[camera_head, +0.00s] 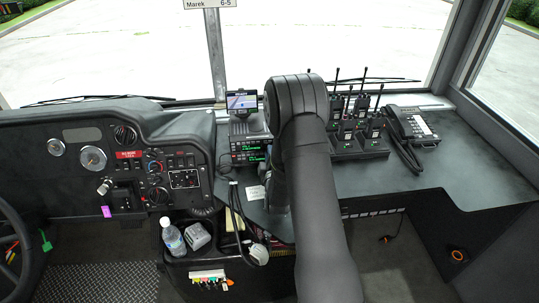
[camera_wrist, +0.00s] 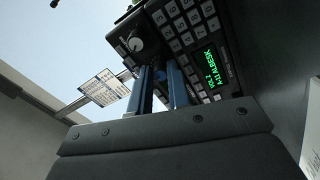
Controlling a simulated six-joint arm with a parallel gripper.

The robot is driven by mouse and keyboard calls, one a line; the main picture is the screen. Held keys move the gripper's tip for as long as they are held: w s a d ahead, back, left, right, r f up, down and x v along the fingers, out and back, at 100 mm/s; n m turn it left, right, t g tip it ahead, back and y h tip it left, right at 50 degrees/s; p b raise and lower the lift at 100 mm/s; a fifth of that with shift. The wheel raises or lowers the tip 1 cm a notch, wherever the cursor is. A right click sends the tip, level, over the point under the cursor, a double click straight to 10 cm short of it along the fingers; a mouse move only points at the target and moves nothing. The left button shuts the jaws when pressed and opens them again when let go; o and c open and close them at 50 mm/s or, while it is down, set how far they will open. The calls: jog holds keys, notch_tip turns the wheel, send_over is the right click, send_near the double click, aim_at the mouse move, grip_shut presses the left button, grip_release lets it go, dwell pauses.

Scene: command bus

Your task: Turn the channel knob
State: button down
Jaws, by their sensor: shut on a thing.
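The radio (camera_head: 240,139) with green displays stands at the middle of the dash, left of my arm; its right side is hidden. In the wrist view its keypad face and a lit green display (camera_wrist: 209,76) show close up and tilted. My gripper (camera_wrist: 161,68) has two blue fingers at the radio's face, a little apart and shut on the channel knob, which is mostly hidden between them. Another round knob (camera_wrist: 136,44) with a pale cap shows clear of the fingers, just up and left of them. In the head view my arm hides the gripper.
A small screen (camera_head: 241,101) stands above the radio. Several handheld radios in a charger (camera_head: 358,150) and a desk phone (camera_head: 412,125) are right of my arm. A bottle (camera_head: 173,238) and black cables (camera_head: 237,210) are below left. The dash top at far right is clear.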

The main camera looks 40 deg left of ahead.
jog(key=shift+m, duration=0.6)
jog(key=c, duration=1.6)
grip_release()
jog(key=v, duration=1.7)
jog(key=shift+s+d, duration=0.15)
jog(key=shift+s, duration=0.05)
